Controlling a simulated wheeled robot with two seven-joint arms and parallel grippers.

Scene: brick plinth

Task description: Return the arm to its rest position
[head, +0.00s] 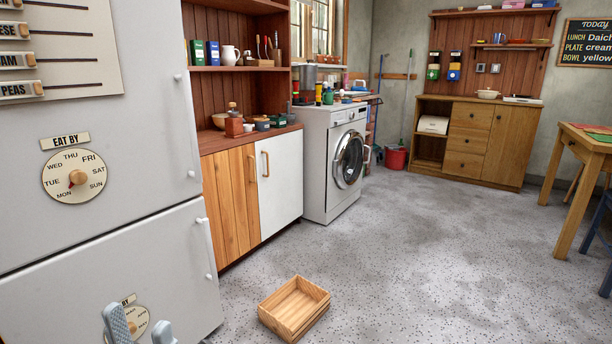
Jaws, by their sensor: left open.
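My left gripper (139,328) shows at the bottom left edge of the head view. Only its two grey fingertips are visible, spread apart with nothing seen between them. They are in front of the lower fridge door (120,265) and overlap the lower EAT BY dial (136,317). I cannot tell how far they are from the door. The rest of the left arm is out of frame. My right gripper is not in view.
A wooden crate (294,307), empty, lies on the floor right of the fridge. A wooden cabinet (229,198) and a washing machine (335,160) stand along the left. A wooden table (567,150) stands at right. The middle floor is clear.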

